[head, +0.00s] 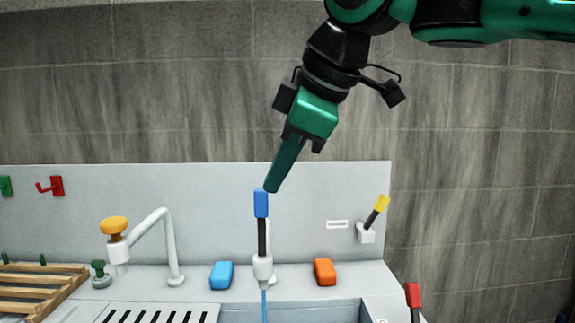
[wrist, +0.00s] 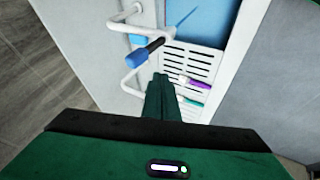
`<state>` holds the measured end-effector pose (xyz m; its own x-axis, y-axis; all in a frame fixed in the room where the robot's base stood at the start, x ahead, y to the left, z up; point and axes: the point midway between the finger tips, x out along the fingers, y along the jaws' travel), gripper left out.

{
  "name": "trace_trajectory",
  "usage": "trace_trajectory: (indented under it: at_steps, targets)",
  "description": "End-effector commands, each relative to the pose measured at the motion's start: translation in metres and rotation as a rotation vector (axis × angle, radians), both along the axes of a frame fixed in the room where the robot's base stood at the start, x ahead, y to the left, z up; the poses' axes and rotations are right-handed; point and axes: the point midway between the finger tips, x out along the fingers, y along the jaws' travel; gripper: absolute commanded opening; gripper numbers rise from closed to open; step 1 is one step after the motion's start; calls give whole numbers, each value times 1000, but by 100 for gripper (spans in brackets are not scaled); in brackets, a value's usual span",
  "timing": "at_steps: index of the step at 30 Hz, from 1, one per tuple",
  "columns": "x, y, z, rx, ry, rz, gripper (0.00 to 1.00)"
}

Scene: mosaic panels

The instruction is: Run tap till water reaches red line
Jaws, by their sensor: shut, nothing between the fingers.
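The tap (head: 263,268) stands at the middle of the sink's back, with a dark lever and a blue handle (head: 261,203) pointing up. A thin blue stream (head: 263,304) runs down from the tap. The tap (wrist: 167,34), blue handle (wrist: 137,59) and stream (wrist: 187,18) also show in the wrist view. Blue water fills part of the basin, seen in the wrist view (wrist: 213,22). No red line can be made out. My gripper (head: 271,188) is shut and empty, its fingertips just above the handle; I cannot tell if they touch. It also shows in the wrist view (wrist: 158,78).
A second white spout (head: 163,225) with an orange knob (head: 114,225) is at left. A blue block (head: 221,275) and an orange block (head: 324,272) flank the tap. A yellow-tipped lever (head: 376,212) is at right, a red-tipped one (head: 413,296) nearer. A wooden rack (head: 40,285) lies left.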

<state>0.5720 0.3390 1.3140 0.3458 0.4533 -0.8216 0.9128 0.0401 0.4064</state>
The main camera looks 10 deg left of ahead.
Motion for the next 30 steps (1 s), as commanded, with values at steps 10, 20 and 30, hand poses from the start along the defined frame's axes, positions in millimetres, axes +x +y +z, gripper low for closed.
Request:
trace_trajectory:
  at_steps: [10, 20, 30]
  targets:
    - [27, 27, -48, -1, 4, -3, 0]
    - [57, 33, -51, 0, 0, -2, 0]
    - [58, 33, -51, 0, 0, -2, 0]
